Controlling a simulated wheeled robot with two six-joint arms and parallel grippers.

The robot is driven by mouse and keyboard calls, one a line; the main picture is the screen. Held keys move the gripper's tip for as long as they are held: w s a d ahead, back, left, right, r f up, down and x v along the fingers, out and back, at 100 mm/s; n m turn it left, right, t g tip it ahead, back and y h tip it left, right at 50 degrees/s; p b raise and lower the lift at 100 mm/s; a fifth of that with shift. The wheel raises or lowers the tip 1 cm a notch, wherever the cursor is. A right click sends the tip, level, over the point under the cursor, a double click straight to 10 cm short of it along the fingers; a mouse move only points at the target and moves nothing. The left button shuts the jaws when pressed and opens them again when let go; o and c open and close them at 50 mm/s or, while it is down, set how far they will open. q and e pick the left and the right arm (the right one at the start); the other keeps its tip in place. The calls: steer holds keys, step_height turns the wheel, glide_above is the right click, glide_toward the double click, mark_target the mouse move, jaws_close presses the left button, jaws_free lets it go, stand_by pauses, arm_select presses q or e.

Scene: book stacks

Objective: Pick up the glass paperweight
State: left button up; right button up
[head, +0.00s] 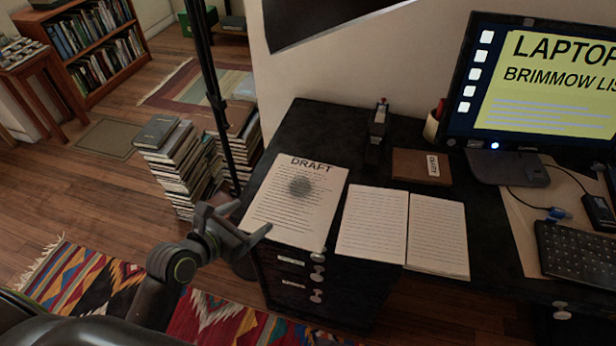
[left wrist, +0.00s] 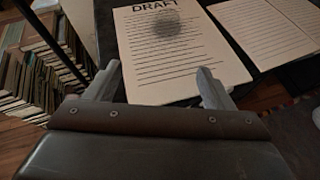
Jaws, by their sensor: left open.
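A grey, round, see-through-looking shape, which I take for the glass paperweight (head: 300,187), sits on the upper middle of the DRAFT sheet (head: 283,222). It also shows in the left wrist view (left wrist: 167,24), beyond my fingertips. Its height is hard to tell. The sheet lies at the left end of the black desk (head: 330,122). My left gripper (head: 252,217) is open and empty, near the sheet's lower left edge, apart from the paperweight. In the left wrist view its fingers (left wrist: 158,70) spread before the sheet. My right gripper is not in view.
An open book or page pair (head: 405,230) lies right of the sheet. Behind are a dark upright object (head: 377,130) and a brown box (head: 421,167). A monitor (head: 545,95) and keyboard (head: 580,262) stand right. Book stacks (head: 180,165) and a thin black pole (head: 213,85) are left of the desk.

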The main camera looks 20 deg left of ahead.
arm_select(q)
steer(key=r, duration=0.2)
steer(key=n+b, duration=0.1)
steer(key=b, duration=0.1)
glide_toward(294, 190)
steer(key=shift+t, duration=0.3)
steer(key=x, duration=0.5)
steer(key=shift+w+r, duration=0.15)
steer(key=shift+r, duration=0.05)
steer(key=shift+s+f+x, duration=0.1)
steer(key=shift+f+x, duration=0.05)
steer(key=shift+x, duration=0.7)
steer(key=shift+s+f+x, duration=0.1)
steer(key=shift+f+x, duration=0.1)
steer(key=shift+x, duration=0.7)
steer(key=shift+s+f+x, duration=0.1)
steer(key=shift+f+x, duration=0.05)
steer(key=shift+x, duration=0.7)
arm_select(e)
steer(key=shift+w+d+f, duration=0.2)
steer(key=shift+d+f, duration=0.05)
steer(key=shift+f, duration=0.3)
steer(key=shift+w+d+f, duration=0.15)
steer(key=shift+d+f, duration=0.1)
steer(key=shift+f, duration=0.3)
arm_select(q)
steer(key=c, duration=1.2)
